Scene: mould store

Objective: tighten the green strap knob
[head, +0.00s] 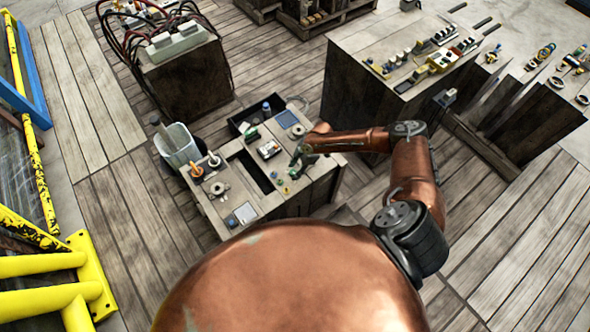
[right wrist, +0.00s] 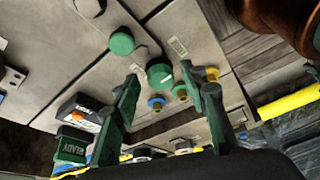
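A dark green round knob (right wrist: 159,74) sits on the grey bench top in the right wrist view. I cannot tell from the labels which is the strap knob. My right gripper (right wrist: 161,72) is open, with its two green fingers on either side of the darker knob and visible gaps to it. In the head view the right gripper (head: 298,166) is low over the right part of the bench (head: 225,205), partly hiding the small knobs there. My left gripper is not in view.
Small knobs, one with a blue ring (right wrist: 157,103) and one yellow (right wrist: 212,74), sit close to the right fingers. In the head view a grey bin (head: 178,146) stands left of the bench; plank floor lies clear further left.

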